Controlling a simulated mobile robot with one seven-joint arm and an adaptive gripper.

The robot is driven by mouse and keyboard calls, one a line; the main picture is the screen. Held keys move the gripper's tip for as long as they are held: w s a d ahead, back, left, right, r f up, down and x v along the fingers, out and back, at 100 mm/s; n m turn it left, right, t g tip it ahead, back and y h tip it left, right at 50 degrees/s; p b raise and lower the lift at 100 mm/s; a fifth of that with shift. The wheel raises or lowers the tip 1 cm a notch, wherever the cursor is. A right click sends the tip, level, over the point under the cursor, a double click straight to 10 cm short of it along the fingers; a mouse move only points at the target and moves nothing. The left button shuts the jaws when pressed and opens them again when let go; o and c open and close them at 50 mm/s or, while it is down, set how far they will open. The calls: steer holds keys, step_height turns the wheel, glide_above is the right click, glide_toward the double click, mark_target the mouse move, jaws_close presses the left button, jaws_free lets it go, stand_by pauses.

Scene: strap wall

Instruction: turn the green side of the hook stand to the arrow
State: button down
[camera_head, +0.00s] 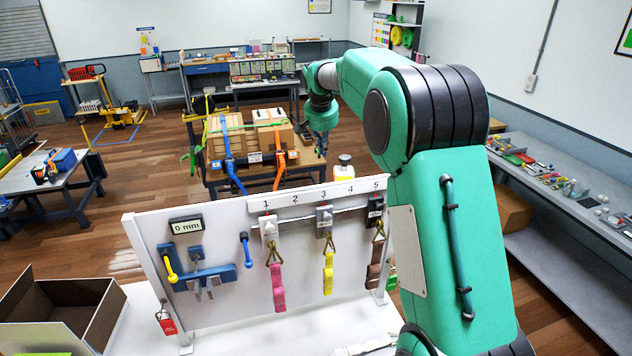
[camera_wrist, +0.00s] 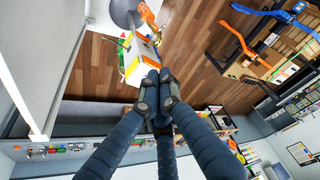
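What looks like the hook stand (camera_head: 343,168) is behind the white panel, left of my arm; only its pale top and a yellow part show in the head view. In the wrist view a white block with orange edges (camera_wrist: 140,52), likely the same stand, has orange hook-like parts above it and a green patch at its left. My gripper (camera_head: 321,143) hangs above and left of the stand. In the wrist view my gripper (camera_wrist: 157,95) has its dark fingertips drawn together at the block's lower edge, with nothing visible between them. Contact is unclear.
The white panel (camera_head: 225,225) with numbered hooks and coloured straps stands in front. A strapped pallet table (camera_head: 200,180) with boxes is behind it. An open cardboard box (camera_head: 60,310) is at lower left. A grey bench (camera_head: 560,190) runs along the right.

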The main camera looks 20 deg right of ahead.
steer(key=w+f+p, duration=0.1)
steer(key=w+f, duration=0.7)
steer(key=f, duration=0.1)
steer(key=shift+w+n, duration=0.35)
steer(key=shift+n, duration=0.05)
step_height(320, 180, down, 10)
steer(key=p, duration=0.2)
steer(key=shift+s+p, duration=0.2)
steer(key=shift+p, duration=0.15)
stand_by(0.4)
steer(key=shift+a, duration=0.1)
